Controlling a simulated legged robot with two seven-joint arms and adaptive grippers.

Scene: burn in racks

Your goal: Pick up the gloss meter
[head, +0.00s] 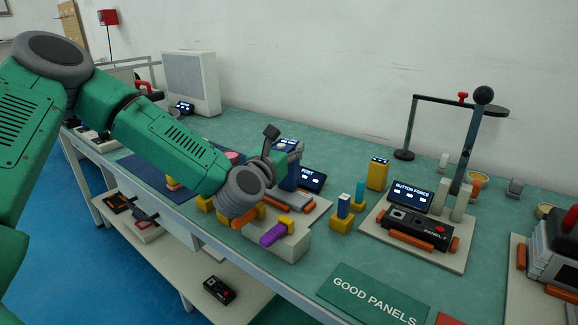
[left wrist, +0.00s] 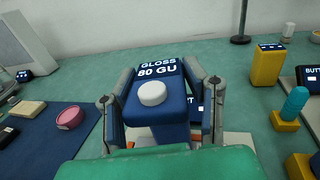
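The gloss meter (left wrist: 156,118) is a blue block with a white round button and a display reading "GLOSS 80 GU". In the left wrist view it stands between the two fingers of my left gripper (left wrist: 160,85). The fingers are spread on either side, with a narrow gap showing at the right; contact at the left is unclear. In the head view the gloss meter (head: 289,176) is partly hidden behind my left gripper (head: 277,154), which is at its upper part. My right gripper is not in view.
A dark "PORT" display (head: 312,180) stands close to the right of the meter. A yellow block (head: 377,173), blue-topped yellow pieces and a button force stand (head: 409,196) are farther right. A purple-handled item (head: 272,235) lies in front. A blue mat (left wrist: 50,140) is at the left.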

